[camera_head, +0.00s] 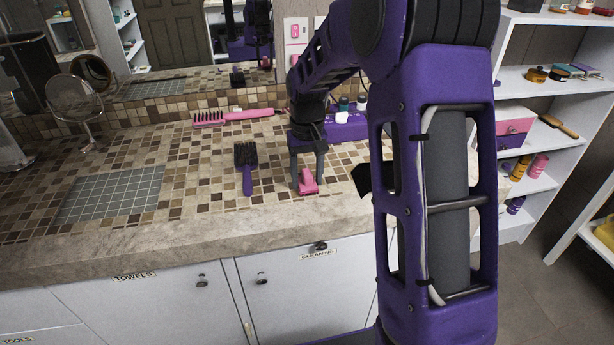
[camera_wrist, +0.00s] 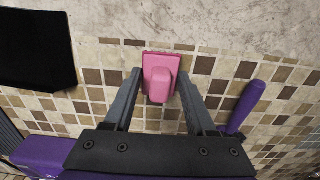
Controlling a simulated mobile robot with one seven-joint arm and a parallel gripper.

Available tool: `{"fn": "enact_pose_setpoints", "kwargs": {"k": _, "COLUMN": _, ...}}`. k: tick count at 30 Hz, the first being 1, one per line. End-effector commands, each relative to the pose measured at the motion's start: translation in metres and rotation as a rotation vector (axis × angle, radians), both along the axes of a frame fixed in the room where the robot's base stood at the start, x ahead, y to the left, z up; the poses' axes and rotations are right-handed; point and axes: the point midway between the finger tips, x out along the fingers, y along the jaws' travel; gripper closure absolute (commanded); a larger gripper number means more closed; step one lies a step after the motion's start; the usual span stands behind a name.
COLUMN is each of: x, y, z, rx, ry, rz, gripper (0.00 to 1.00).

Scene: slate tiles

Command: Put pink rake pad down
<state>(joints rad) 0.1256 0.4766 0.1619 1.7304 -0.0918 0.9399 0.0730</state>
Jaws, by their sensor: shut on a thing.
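The pink rake pad (camera_head: 307,182) is a small pink block with a raised grip, near the front edge of the tiled counter (camera_head: 200,180). My gripper (camera_head: 308,178) points down and is shut on it. In the wrist view the pink rake pad (camera_wrist: 160,75) sits between the two grey fingertips of my gripper (camera_wrist: 161,85). Its lower side is at or very close to the tiles. I cannot tell whether it touches them.
A purple-handled black brush (camera_head: 246,170) lies just left of the pad. A pink brush (camera_head: 232,117) lies at the back. A grey grid mat (camera_head: 112,194) is at left, with a round mirror (camera_head: 70,97) behind it. A purple holder (camera_head: 345,125) stands behind my gripper.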

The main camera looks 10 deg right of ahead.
Motion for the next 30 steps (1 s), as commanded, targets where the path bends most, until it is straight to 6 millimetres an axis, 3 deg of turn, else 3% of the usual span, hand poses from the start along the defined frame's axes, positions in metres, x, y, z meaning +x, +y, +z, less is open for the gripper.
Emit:
{"fn": "enact_pose_setpoints", "kwargs": {"k": 2, "x": 0.0, "y": 0.0, "z": -0.004, "rx": 0.0, "ry": 0.0, "rz": 0.0, "gripper": 0.88}}
{"fn": "enact_pose_setpoints", "kwargs": {"k": 3, "x": 0.0, "y": 0.0, "z": -0.003, "rx": 0.0, "ry": 0.0, "rz": 0.0, "gripper": 0.4}}
{"fn": "enact_pose_setpoints", "kwargs": {"k": 8, "x": 0.0, "y": 0.0, "z": -0.003, "rx": 0.0, "ry": 0.001, "rz": 0.0, "gripper": 0.14}}
{"fn": "enact_pose_setpoints", "kwargs": {"k": 20, "x": 0.0, "y": 0.0, "z": 0.008, "rx": 0.0, "ry": -0.001, "rz": 0.0, "gripper": 0.14}}
{"fn": "enact_pose_setpoints", "kwargs": {"k": 30, "x": 0.0, "y": 0.0, "z": 0.078, "rx": 0.0, "ry": -0.003, "rz": 0.001, "gripper": 0.14}}
